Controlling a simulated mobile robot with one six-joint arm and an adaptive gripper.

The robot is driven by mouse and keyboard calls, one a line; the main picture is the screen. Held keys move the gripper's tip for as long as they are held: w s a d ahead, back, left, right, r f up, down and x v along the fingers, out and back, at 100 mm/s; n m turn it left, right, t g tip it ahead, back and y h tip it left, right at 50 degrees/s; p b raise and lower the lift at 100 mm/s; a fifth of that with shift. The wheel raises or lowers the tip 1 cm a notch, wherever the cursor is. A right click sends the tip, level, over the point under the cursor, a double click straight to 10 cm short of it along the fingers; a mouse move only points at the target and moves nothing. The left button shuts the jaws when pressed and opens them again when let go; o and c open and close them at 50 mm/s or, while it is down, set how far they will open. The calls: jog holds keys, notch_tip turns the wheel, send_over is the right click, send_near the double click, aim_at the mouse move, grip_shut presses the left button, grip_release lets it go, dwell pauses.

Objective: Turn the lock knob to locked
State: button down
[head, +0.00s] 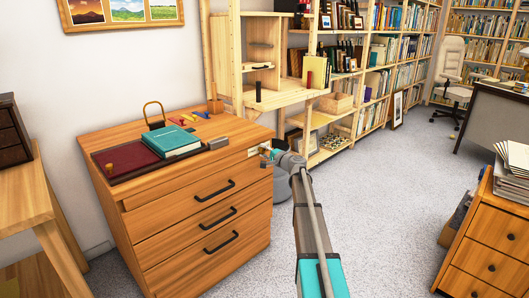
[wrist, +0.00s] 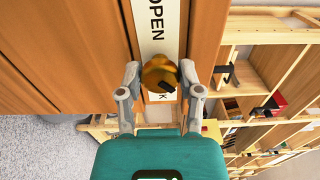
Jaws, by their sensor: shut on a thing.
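The brass lock knob (wrist: 157,71) sits on a white label plate (wrist: 157,30) on the wooden drawer cabinet (head: 199,222). The plate reads "OPEN" on one side of the knob. On the other side only a "K" shows, the rest hidden by the knob. A dark mark lies on the knob's lower edge, on the label's "K" side. My gripper (wrist: 160,74) has one finger on each side of the knob and is shut on it. In the head view my gripper (head: 268,153) is at the cabinet's upper right front corner, and the knob is hardly visible.
A teal book (head: 172,141), a red board (head: 126,160) and a padlock-like loop (head: 153,113) are on the cabinet top. Wooden shelves (head: 312,90) stand behind. A smaller drawer unit (head: 490,235) stands at right. Carpet between is clear.

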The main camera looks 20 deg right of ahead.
jog(key=shift+d, duration=0.15)
jog(key=shift+c, duration=1.3)
grip_release()
jog(key=shift+s, duration=0.1)
jog(key=v, duration=1.1)
jog(key=shift+s, duration=0.4)
jog(key=shift+d, duration=0.1)
